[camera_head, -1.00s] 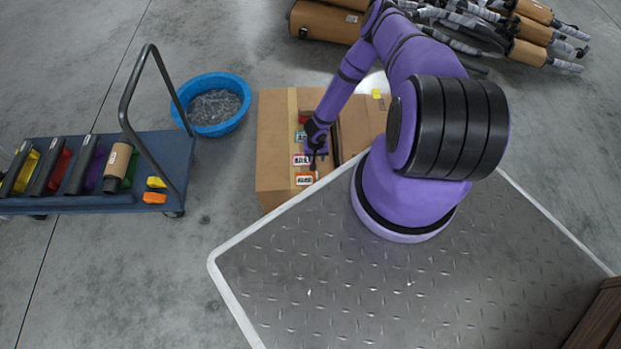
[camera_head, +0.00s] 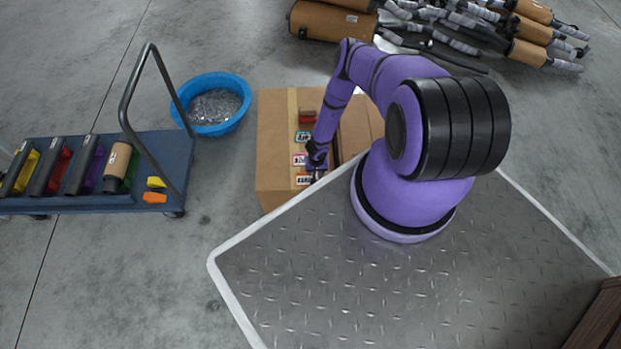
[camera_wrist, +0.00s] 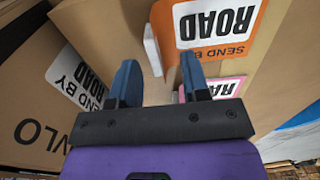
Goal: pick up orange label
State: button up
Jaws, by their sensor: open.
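The orange label (camera_head: 303,180), with a white field and black print, is at the near end of a row of labels on the cardboard box. In the wrist view the orange label (camera_wrist: 218,52) stands beyond the fingertips, upper right, its print reading "ROAD" and "SEND BY". My gripper (camera_head: 318,176) is low over the box, just right of the orange label. In the wrist view my gripper (camera_wrist: 158,65) is open with nothing clearly held. The right fingertip overlaps the orange label's lower edge in the picture; I cannot tell whether they touch.
A pink label (camera_head: 299,160) and a teal label (camera_head: 302,137) lie farther along the cardboard box (camera_head: 275,130), with a red item (camera_head: 307,115) beyond. The pink label (camera_wrist: 222,87) is partly behind the right finger. A blue tub (camera_head: 236,122) and a cart (camera_head: 175,150) stand left.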

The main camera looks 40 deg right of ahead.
jog(key=shift+f, duration=0.6)
grip_shut()
jog(key=shift+r, duration=0.15)
